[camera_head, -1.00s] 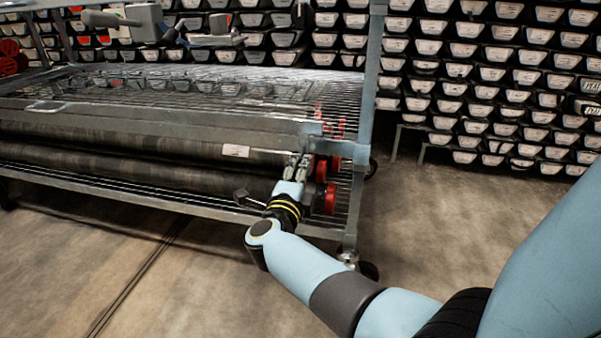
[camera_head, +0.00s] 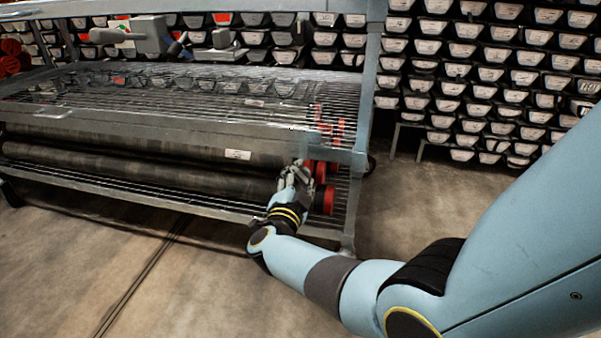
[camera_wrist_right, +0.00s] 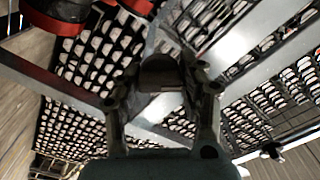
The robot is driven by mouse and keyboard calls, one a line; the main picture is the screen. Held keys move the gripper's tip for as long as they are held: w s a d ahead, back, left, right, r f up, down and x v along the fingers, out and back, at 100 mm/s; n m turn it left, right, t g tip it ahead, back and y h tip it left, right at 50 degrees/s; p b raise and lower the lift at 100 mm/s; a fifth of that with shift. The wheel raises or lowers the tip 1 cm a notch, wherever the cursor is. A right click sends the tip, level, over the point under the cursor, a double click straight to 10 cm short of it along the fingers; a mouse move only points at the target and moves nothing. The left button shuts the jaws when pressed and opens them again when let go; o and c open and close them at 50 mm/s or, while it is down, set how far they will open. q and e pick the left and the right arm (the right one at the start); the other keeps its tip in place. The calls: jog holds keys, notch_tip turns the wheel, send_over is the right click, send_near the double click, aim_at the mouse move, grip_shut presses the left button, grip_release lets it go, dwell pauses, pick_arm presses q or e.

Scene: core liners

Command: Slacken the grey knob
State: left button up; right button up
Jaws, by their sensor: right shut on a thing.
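My right gripper (camera_head: 292,174) is at the right end of the rack's lower level, beside the red-capped ends of the core liners (camera_head: 326,199). In the right wrist view its two fingers (camera_wrist_right: 163,90) are closed on the grey knob (camera_wrist_right: 160,72), a small dark grey block between the fingertips. In the head view the knob is hidden by the fingers. Long dark core liners (camera_head: 140,165) lie in the rack to the left of the gripper, one with a white label. My left gripper is not in view.
The metal rack's corner post (camera_head: 368,75) and rails (camera_head: 180,138) stand close around the gripper. Grey equipment (camera_head: 150,38) sits on top at the back left. Shelves of labelled trays (camera_head: 480,75) fill the back. The floor (camera_head: 410,200) right of the rack is clear.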

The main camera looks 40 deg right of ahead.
jog(key=n+p, duration=0.1)
jog(key=n, duration=0.3)
jog(key=shift+n, duration=0.4)
jog(key=n+p, duration=0.1)
jog(key=n, duration=0.2)
jog(key=shift+a+n, duration=0.1)
jog(key=shift+n, duration=0.2)
jog(key=shift+n+p, duration=0.3)
jog(key=shift+n, duration=0.4)
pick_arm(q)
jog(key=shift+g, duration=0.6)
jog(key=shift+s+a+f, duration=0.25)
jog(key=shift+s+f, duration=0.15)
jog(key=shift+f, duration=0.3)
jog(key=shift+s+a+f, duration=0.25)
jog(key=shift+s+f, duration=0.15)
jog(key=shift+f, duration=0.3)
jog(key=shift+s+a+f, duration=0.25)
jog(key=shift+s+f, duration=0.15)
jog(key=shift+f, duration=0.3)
pick_arm(e)
jog(key=shift+f+n, duration=0.15)
jog(key=shift+n, duration=0.95)
jog(key=shift+s, duration=0.1)
jog(key=o, duration=0.9)
jog(key=shift+o, duration=1.3)
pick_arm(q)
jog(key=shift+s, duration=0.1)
